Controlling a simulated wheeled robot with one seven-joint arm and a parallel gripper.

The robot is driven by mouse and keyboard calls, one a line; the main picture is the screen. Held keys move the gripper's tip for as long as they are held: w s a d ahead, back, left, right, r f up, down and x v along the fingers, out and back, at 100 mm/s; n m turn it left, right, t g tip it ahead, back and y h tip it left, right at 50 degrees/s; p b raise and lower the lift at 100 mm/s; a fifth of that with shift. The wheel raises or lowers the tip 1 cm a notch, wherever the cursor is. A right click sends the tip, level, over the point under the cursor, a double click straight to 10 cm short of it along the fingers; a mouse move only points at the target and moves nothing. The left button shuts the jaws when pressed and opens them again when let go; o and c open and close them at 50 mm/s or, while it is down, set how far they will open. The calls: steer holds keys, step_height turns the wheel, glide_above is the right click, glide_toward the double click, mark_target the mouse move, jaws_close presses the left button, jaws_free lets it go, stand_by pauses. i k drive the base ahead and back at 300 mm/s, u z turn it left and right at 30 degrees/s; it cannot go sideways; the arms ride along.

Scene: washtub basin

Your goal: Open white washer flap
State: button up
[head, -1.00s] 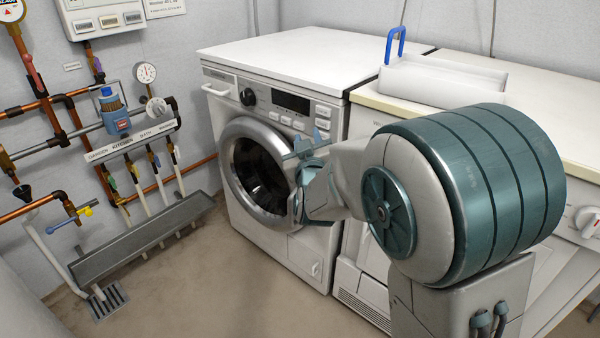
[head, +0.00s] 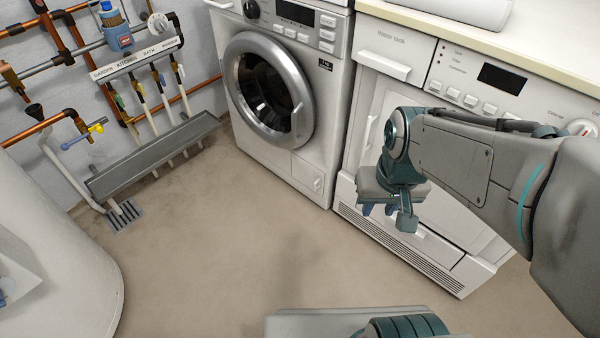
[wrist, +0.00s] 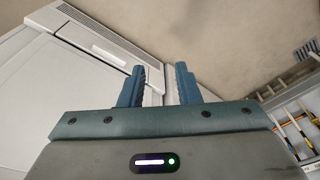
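The white washer (head: 258,20) stands at the back centre of the head view, with its round grey-rimmed door (head: 312,100) shut. A small white flap (head: 306,174) is low on its front at the right and looks closed, with a small handle (head: 318,184) at its right edge. My gripper (head: 378,211) hangs pointing down in front of the neighbouring machine, to the right of the flap and apart from it. In the wrist view my gripper (wrist: 159,76) has its two blue fingers apart with nothing held. I cannot make out the flap there.
A second white machine (head: 395,90) stands right of the washer, with a vent grille (head: 400,250) at its foot. Pipes and a grey trough (head: 155,155) line the left wall. A pale rounded body (head: 50,260) fills the lower left. The floor (head: 230,235) before the washer is clear.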

mark_target(312, 178)
steer(key=u, duration=0.5)
steer(key=k, duration=1.2)
steer(key=u, duration=0.7)
steer(key=i, duration=1.45)
steer(key=z, duration=1)
steer(key=i, duration=0.25)
steer(key=z, duration=0.3)
